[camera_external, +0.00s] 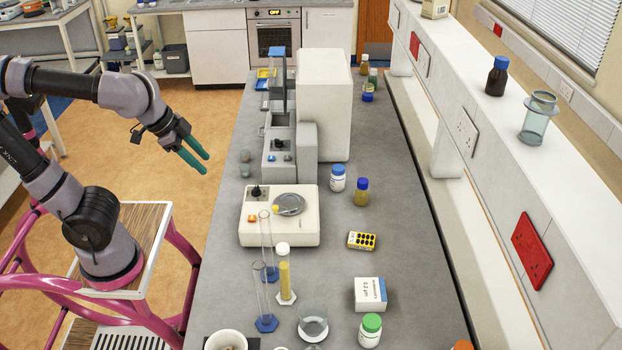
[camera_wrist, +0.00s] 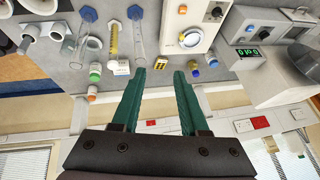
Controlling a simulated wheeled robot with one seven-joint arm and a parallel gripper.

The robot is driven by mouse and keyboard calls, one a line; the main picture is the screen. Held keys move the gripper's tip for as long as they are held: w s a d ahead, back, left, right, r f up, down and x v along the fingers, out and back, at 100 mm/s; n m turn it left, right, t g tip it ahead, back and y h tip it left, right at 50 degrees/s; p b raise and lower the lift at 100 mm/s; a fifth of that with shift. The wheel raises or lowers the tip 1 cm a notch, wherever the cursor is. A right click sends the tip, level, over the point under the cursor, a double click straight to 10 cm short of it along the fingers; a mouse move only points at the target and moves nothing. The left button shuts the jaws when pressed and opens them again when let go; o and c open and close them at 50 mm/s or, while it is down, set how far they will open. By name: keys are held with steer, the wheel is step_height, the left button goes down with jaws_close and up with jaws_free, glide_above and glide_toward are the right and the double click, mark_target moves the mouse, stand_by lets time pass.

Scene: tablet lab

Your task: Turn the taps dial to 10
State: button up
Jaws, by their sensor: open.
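A white box-shaped device (camera_external: 310,232) stands on the grey bench, with a black dial (camera_external: 255,191), an orange switch (camera_external: 252,218) and a round grey plate (camera_external: 289,204) on top. Its dial (camera_wrist: 216,13) also shows in the wrist view. A grey machine (camera_external: 307,145) behind it has a small dark knob (camera_external: 278,143); the wrist view shows a lit green display (camera_wrist: 247,53) there. I cannot read a taps label or scale on either dial. My gripper (camera_external: 203,165) is open and empty, left of the bench and apart from both devices. Its green fingers (camera_wrist: 159,75) show in the wrist view.
Glass cylinders (camera_external: 259,290) and a yellow-filled cylinder (camera_external: 284,275) stand in front of the white device. Bottles (camera_external: 338,178) stand to its right. A tall white unit (camera_external: 325,100) stands behind. Bare bench lies along the near left edge.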

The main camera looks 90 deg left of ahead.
steer(key=w+a+f+n+g, duration=0.2)
steer(key=w+a+f+n, duration=0.15)
steer(key=w+a, duration=0.2)
steer(key=n+g+h, duration=0.2)
steer(key=n+g, duration=0.1)
steer(key=n, duration=0.9)
glide_above(256, 187)
step_height(256, 187, down, 15)
step_height(256, 187, down, 11)
steer(key=shift+d+r, duration=0.1)
steer(key=shift+r, duration=0.05)
jaws_close()
